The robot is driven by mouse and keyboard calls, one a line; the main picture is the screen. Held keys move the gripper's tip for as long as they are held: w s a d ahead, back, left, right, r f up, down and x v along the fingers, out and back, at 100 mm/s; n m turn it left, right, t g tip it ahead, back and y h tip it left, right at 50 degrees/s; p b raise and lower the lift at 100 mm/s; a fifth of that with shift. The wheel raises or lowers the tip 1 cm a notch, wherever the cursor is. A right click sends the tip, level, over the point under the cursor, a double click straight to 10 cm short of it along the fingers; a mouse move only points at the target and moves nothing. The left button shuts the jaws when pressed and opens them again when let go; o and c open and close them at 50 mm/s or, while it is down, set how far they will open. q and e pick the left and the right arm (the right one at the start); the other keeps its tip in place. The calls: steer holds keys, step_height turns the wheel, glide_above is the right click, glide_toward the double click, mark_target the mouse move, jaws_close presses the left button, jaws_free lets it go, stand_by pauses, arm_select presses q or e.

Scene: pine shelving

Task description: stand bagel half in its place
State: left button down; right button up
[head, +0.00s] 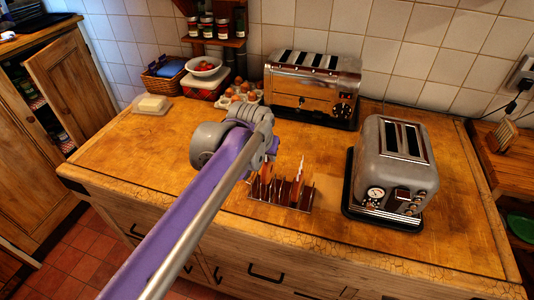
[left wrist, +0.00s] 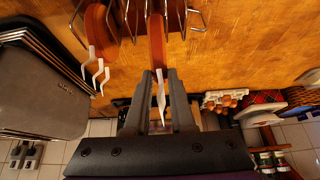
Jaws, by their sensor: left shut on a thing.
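My left gripper (left wrist: 161,98) is shut on a white tab at the edge of a brown bagel half (left wrist: 157,42), seen edge-on in the left wrist view. This half is upright, among or just above the wires of the metal rack (left wrist: 193,14); whether it rests there I cannot tell. Another brown half (left wrist: 97,28), with a white hooked tab, stands beside it in the rack. In the head view my left gripper (head: 270,157) is over the back of the rack (head: 293,205), its fingertips mostly hidden by the wrist. My right gripper is not in view.
A grey two-slot toaster (head: 397,160) stands close right of the rack. A chrome four-slot toaster (head: 313,85) stands behind, by the tiled wall. Eggs (head: 241,92), a bowl (head: 203,66) and a butter dish (head: 152,104) are at the back left. The worktop's left part is clear.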

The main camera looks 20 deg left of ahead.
arm_select(q)
steer(key=shift+f+b, duration=0.5)
steer(key=shift+f, duration=0.6)
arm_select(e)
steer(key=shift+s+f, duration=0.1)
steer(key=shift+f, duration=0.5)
arm_select(q)
steer(key=shift+c, duration=1)
jaws_free()
steer(key=shift+r+p, duration=1.95)
steer(key=shift+r, duration=0.95)
steer(key=shift+r+p, duration=0.7)
steer(key=shift+r, duration=0.45)
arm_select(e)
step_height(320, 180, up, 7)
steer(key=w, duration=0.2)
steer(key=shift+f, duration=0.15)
